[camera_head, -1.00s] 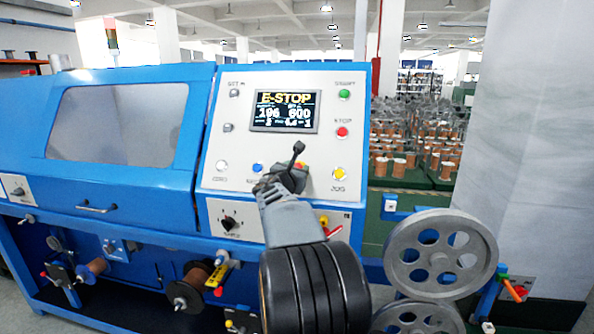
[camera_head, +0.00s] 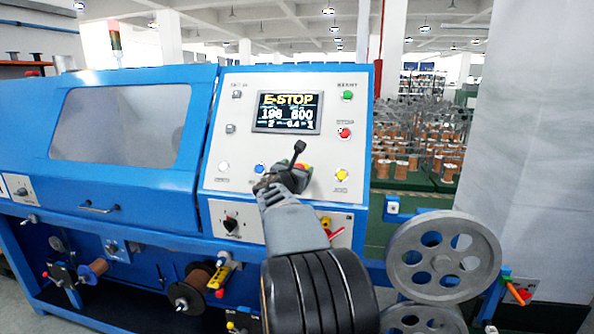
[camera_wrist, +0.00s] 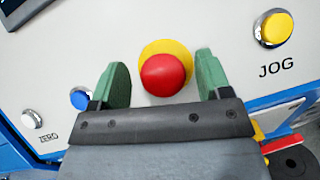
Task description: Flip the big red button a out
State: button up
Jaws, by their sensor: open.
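The big red button (camera_wrist: 163,75) sits on a yellow round base (camera_wrist: 178,48) on the white panel. In the wrist view it lies between the two green fingers of my gripper (camera_wrist: 162,80), with a gap on each side. My gripper is open and appears to touch neither side of the button. In the head view my gripper (camera_head: 285,178) is in front of the panel and hides most of the button; only a bit of red and yellow (camera_head: 303,166) shows beside it. The screen (camera_head: 287,112) reads E-STOP.
A yellow JOG button (camera_wrist: 273,27) is right of the gripper, and a blue button (camera_wrist: 81,98) and a white ZERO button (camera_wrist: 31,119) are left. A red STOP button (camera_head: 344,133) and green button (camera_head: 347,95) sit higher. A grey pulley wheel (camera_head: 408,272) stands at lower right.

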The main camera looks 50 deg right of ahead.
jog(key=v, duration=1.4)
jog(key=shift+b, duration=0.35)
jog(key=shift+d, duration=0.1)
